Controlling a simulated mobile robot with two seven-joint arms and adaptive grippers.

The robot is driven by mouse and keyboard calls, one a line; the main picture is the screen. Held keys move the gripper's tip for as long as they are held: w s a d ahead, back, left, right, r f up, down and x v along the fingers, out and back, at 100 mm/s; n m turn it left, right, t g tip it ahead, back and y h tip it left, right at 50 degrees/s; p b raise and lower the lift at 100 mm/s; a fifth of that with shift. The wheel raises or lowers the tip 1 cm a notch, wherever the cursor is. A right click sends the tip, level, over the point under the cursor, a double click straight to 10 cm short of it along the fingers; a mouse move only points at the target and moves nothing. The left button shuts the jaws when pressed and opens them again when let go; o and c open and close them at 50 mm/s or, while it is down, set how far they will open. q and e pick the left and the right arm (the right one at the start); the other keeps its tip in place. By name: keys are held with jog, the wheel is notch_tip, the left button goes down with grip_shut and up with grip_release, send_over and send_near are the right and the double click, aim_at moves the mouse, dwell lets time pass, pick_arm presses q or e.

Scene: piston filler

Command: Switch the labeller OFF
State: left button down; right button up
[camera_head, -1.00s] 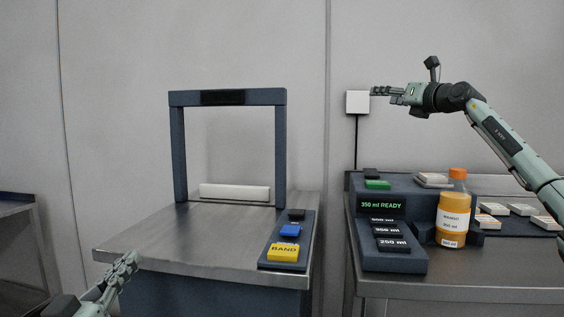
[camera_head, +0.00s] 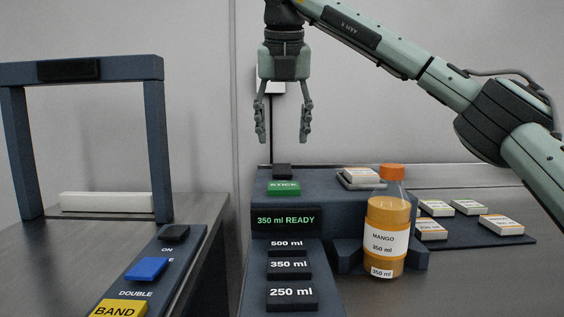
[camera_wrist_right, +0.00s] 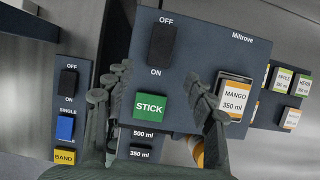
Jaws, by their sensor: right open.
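The labeller (camera_head: 325,187) is a dark blue console on the right bench, with a green STICK button (camera_head: 283,188) and a lit "350 ml READY" display (camera_head: 286,219). Its black rocker switch (camera_head: 282,171) is behind the STICK button. In the right wrist view the switch (camera_wrist_right: 162,45) lies between the words OFF and ON; which side is pressed I cannot tell. My right gripper (camera_head: 283,138) points down, open and empty, above the switch and apart from it. In the right wrist view its fingers stand either side of the STICK button. My left gripper is out of view.
An orange mango bottle (camera_head: 386,225) stands right of the size buttons (camera_head: 291,298). Label stacks (camera_head: 432,228) lie farther right. At left, another machine has a dark frame (camera_head: 155,140), its own black switch (camera_head: 174,232), a blue button (camera_head: 146,269) and a yellow BAND button (camera_head: 119,308).

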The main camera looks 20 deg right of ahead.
aim_at(282, 171)
jog(key=x, duration=0.7)
jog(key=shift+f, duration=0.2)
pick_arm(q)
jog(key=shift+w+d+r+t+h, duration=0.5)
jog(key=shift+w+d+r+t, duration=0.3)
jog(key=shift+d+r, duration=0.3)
